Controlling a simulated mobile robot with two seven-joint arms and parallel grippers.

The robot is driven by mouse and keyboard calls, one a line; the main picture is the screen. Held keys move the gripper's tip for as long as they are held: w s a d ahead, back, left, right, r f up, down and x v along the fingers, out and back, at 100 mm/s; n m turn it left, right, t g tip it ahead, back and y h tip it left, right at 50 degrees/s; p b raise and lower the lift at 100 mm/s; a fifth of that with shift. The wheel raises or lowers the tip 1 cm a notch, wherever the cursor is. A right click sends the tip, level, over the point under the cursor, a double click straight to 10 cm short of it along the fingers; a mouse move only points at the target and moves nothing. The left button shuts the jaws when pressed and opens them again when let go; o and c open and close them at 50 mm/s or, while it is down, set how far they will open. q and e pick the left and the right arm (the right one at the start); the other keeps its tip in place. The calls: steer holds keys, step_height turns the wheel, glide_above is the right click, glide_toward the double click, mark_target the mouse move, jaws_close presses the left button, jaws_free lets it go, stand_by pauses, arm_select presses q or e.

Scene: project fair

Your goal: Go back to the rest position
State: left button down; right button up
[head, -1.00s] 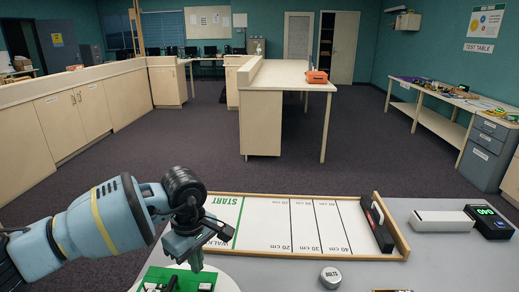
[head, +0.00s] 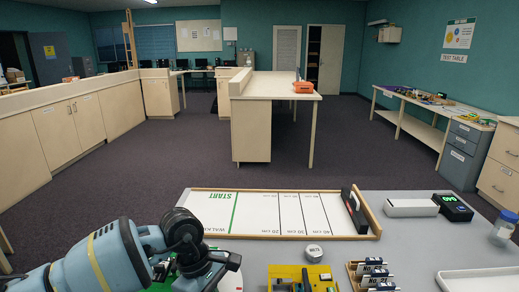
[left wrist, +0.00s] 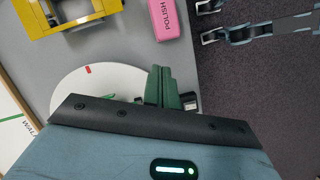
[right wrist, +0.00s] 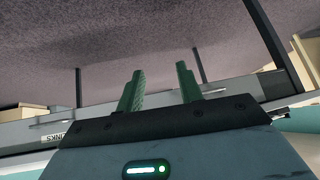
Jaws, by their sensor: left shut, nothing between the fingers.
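My left gripper (left wrist: 160,72) has its two green fingers pressed together with nothing between them in the left wrist view. It hangs over or near a white round plate (left wrist: 75,88); the exact height is unclear. In the head view my left arm comes in at the bottom left, and the finger ends are hard to make out there.
A walking track board (head: 262,213) lies along the far table edge. A tin marked bolts (head: 314,253), a yellow frame (head: 320,275), a small rack (head: 355,275), a white tray (head: 480,282) and a timer (head: 453,207) stand to the right. A pink polish block (left wrist: 168,20) is near the left gripper.

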arm_select(q)
steer(key=s+d+r+n+t+h+p, duration=0.1)
steer(key=s+d+r+n+h, duration=0.1)
steer(key=s+d+n+h, duration=0.6)
steer(key=s+d+r+n+t+h+p, duration=0.1)
steer(key=s+d+r+n+h, duration=0.25)
steer(key=d+n+h, duration=0.45)
steer(key=s+a+f+n+t+y+p, duration=0.1)
steer(key=a+f+n+t+y, duration=0.6)
steer(key=n, duration=0.8)
steer(key=s+a+f+n+t+y, duration=0.1)
steer(key=a+f+n+t+y, duration=0.5)
steer(key=n, duration=1)
steer(key=s+a+f+n+g+y, duration=0.2)
steer(key=s+a+f+n, duration=0.3)
steer(key=s+a+f, duration=0.2)
steer(key=s+a+f+n+g+y+p, duration=0.1)
steer(key=s+a+f+n, duration=0.4)
steer(key=s, duration=0.6)
step_height(320, 180, down, 2)
steer(key=shift+a+f+n+g+y, duration=0.15)
steer(key=shift+a+n+g+y, duration=0.25)
steer(key=shift+a+g+y, duration=0.5)
arm_select(e)
steer(key=w+r+t, duration=0.1)
steer(key=w+r, duration=0.2)
steer(key=r, duration=0.2)
steer(key=shift+w+d+r, duration=0.15)
steer(key=shift+d+r, duration=0.05)
steer(key=shift+d, duration=0.1)
